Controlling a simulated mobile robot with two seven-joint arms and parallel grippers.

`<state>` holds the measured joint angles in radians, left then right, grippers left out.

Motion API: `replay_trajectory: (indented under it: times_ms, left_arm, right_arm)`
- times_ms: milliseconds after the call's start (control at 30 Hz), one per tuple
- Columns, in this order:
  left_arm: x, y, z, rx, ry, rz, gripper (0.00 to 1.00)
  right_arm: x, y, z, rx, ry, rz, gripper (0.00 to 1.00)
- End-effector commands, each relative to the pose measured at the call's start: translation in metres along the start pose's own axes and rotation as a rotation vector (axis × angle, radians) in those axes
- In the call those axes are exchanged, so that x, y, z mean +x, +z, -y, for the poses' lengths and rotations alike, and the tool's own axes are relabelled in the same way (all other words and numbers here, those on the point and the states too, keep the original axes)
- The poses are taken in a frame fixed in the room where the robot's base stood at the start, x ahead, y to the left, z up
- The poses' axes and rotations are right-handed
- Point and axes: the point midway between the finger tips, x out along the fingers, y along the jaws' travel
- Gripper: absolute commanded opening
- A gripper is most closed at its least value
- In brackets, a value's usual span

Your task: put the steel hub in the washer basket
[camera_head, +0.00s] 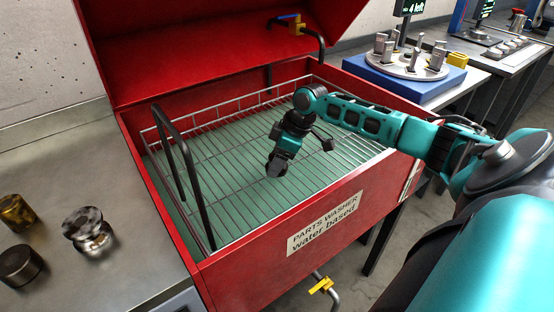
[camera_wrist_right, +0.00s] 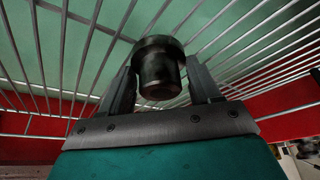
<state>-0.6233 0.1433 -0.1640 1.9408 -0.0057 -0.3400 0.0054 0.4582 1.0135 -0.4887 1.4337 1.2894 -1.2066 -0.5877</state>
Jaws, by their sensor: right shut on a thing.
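The steel hub (camera_wrist_right: 160,68), a dark grey stepped cylinder, sits between the two fingers of my right gripper (camera_wrist_right: 160,80). In the head view my right gripper (camera_head: 274,165) points down over the middle of the washer basket (camera_head: 229,103), inside its rim. The hub is small and mostly hidden by the gripper there. The basket is a wire grid in the red parts washer (camera_head: 231,265); its wires also show behind the hub in the right wrist view. I cannot tell whether the hub touches the wires. My left gripper is not in view.
The washer's red lid (camera_head: 180,40) stands open. A black handle (camera_head: 182,165) rises at the basket's left. A shiny metal part (camera_head: 88,230), a brass part (camera_head: 16,212) and a dark part (camera_head: 19,265) stand on the left bench. A blue fixture (camera_head: 398,80) stands behind right.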

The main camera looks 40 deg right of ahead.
Motion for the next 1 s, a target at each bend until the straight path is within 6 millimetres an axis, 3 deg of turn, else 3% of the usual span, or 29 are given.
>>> replay_trajectory:
  times_ms: [300,333,567,867,1000]
  left_arm:
    - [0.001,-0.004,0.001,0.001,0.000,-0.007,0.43]
    - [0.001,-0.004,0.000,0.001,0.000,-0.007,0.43]
    - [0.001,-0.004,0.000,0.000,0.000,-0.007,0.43]
    - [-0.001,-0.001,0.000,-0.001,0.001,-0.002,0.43]
    - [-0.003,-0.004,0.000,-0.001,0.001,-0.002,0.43]
  right_arm:
    - [0.001,0.000,-0.001,0.000,0.002,-0.003,0.18]
    - [0.001,0.001,0.000,0.000,0.001,0.000,0.65]
    - [0.001,0.001,0.000,0.000,0.001,0.000,0.86]
    - [-0.001,-0.001,-0.001,-0.001,0.001,-0.001,0.88]
    - [-0.018,0.000,-0.002,0.000,0.003,-0.001,0.88]
